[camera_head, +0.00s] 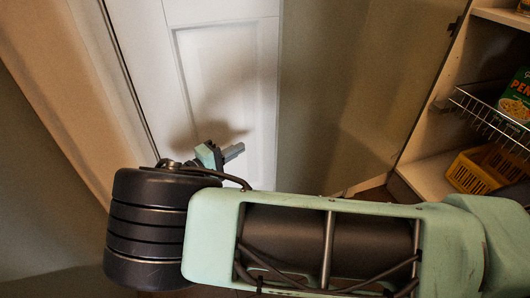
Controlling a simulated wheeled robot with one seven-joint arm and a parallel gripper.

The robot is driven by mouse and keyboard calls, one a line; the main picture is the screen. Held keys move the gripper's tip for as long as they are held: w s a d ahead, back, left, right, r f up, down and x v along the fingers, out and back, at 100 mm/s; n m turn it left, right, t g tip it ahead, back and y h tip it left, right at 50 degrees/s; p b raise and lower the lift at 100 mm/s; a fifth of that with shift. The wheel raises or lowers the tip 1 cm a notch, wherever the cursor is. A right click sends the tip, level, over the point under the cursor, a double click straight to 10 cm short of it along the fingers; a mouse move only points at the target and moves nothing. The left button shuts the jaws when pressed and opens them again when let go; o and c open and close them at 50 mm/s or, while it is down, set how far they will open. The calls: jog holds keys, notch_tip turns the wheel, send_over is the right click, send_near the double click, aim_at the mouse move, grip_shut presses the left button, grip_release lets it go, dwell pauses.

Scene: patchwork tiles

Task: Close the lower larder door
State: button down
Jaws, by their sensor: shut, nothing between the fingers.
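The open larder (425,175) stands at the right, with its shelves and inside showing. A plain beige panel (405,65) runs left from a dark hinge at the larder's front edge; it looks like the inner face of the larder door, swung open. I cannot tell for certain where this door ends. A white panelled front (225,65) stands left of it, and I cannot tell if it belongs to the same door. My gripper (236,152) is shut and empty, in front of the white front's lower part. I cannot tell whether it touches. My arm hides the area below.
A wire basket (487,117) in the larder holds a green box (516,98). A yellow crate (475,172) sits on the shelf below. A tan upright surface (60,90) stands at the left. My arm crosses the lower part of the view.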

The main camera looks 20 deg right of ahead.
jog(key=b+x, duration=0.2)
jog(key=x, duration=0.7)
jog(key=shift+w+d+f+b, duration=0.15)
jog(key=shift+d+b, duration=0.05)
jog(key=shift+b, duration=0.2)
jog(key=shift+s+d+b, duration=0.15)
jog(key=shift+s+b, duration=0.15)
jog(key=shift+s, duration=0.65)
jog(key=shift+s+d+b, duration=0.2)
jog(key=shift+s+b, duration=0.1)
jog(key=shift+s, duration=0.65)
